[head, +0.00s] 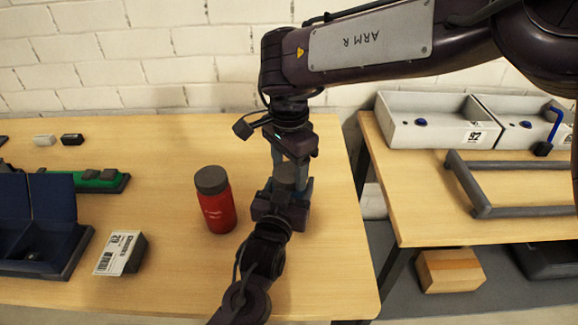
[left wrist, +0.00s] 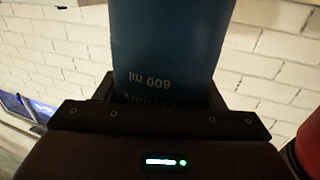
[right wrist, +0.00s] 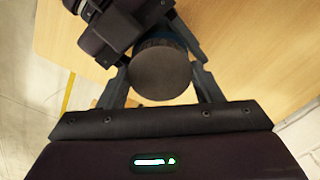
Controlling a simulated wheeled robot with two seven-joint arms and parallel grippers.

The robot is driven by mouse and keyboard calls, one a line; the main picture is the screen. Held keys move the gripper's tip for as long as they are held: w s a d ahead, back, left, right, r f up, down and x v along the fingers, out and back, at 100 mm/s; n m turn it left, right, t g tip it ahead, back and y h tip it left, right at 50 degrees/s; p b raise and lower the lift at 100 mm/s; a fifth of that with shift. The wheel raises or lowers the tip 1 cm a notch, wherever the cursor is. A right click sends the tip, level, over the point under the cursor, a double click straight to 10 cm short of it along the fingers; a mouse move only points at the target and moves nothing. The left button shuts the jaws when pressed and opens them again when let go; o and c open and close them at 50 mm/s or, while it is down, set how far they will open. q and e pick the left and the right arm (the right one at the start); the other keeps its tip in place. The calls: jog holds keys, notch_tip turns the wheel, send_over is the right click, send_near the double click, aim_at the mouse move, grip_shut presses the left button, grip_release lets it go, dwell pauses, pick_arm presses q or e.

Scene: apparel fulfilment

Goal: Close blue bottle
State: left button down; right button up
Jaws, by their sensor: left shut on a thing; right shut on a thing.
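The blue bottle (left wrist: 168,45) stands upright in the left wrist view, with "600 ml" printed on it. In the head view both grippers largely hide it. My left gripper (head: 281,206) is shut around the bottle's body from the near side. The dark grey cap (right wrist: 161,72) is at the top of the bottle, with a little blue showing behind it. My right gripper (head: 291,160) comes from above and is shut on the cap, one finger on each side. I cannot tell how tightly the cap sits on the bottle.
A red bottle (head: 217,205) with a grey cap stands just left of the grippers. A labelled box (head: 120,253) and a blue open case (head: 75,262) are further left. The table's right edge is close. A second table (head: 408,235) with white bins (head: 410,138) stands at right.

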jog(key=shift+m, duration=0.9)
jog(key=o, duration=1.1)
jog(key=shift+r, duration=2.3)
jog(key=shift+c, duration=0.5)
jog(key=shift+r+n, duration=0.3)
jog(key=shift+r, duration=0.05)
notch_tip(320, 180, up, 3)
jog(key=n, duration=0.2)
jog(key=shift+f+n, duration=0.1)
jog(key=shift+n, duration=0.3)
